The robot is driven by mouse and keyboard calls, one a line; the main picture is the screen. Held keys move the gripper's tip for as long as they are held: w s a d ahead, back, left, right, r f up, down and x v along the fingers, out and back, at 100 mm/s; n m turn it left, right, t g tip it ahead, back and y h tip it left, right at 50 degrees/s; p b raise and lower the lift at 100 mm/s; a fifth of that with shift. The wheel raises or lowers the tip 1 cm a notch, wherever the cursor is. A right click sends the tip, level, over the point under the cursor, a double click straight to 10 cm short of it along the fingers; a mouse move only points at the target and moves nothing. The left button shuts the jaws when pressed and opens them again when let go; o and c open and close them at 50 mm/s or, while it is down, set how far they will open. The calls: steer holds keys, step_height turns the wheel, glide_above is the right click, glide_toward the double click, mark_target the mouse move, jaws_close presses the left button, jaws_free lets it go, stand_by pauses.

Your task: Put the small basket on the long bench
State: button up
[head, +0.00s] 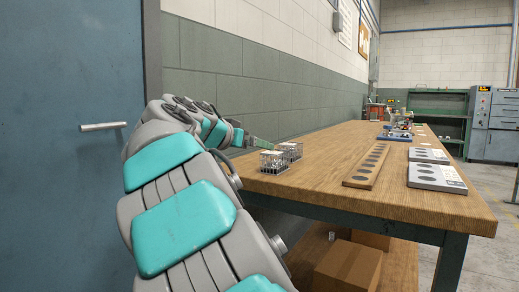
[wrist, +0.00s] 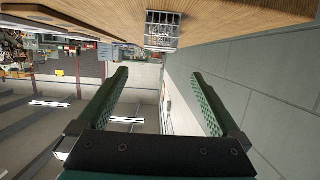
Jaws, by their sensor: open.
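Two small wire baskets stand on the long bench (head: 320,160), near its left end. The nearer small basket (head: 273,163) is close to the bench's near edge, and the other basket (head: 291,150) is just behind it. My gripper (head: 264,143) is beside and slightly above them, partly hidden by my wrist. In the wrist view, which looks upside down, my open gripper (wrist: 160,74) has nothing between its green fingers. One small basket (wrist: 162,31) shows beyond the fingertips, against the wooden bench top (wrist: 230,15). I cannot tell which of the two it is.
A wooden strip with dark round spots (head: 367,165) and grey plates (head: 436,177) lie on the bench's right side. A cardboard box (head: 347,268) is on the shelf below. A blue door (head: 70,200) and wall are at the left; floor is clear at the right.

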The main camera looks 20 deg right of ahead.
steer(key=shift+s+a+r, duration=0.1)
steer(key=shift+s+a, duration=0.1)
steer(key=shift+a, duration=0.1)
steer(key=s+d+f+n+g+y, duration=0.2)
steer(key=s+f+g+y, duration=0.1)
steer(key=s+f, duration=0.85)
steer(key=s+d+f+n+g+y, duration=0.2)
steer(key=s+f+g+y, duration=0.1)
steer(key=s+f, duration=0.8)
steer(key=s+a+f+n+g+y, duration=0.2)
steer(key=s+a+f, duration=0.4)
steer(key=s+f, duration=0.3)
steer(key=s+a+f+n+g+y, duration=0.2)
steer(key=s+a+f, duration=0.5)
steer(key=s, duration=0.6)
steer(key=shift+s+f+n+g+y, duration=0.15)
steer(key=shift+f+n+g+y, duration=0.25)
steer(key=shift+f+n+y, duration=0.65)
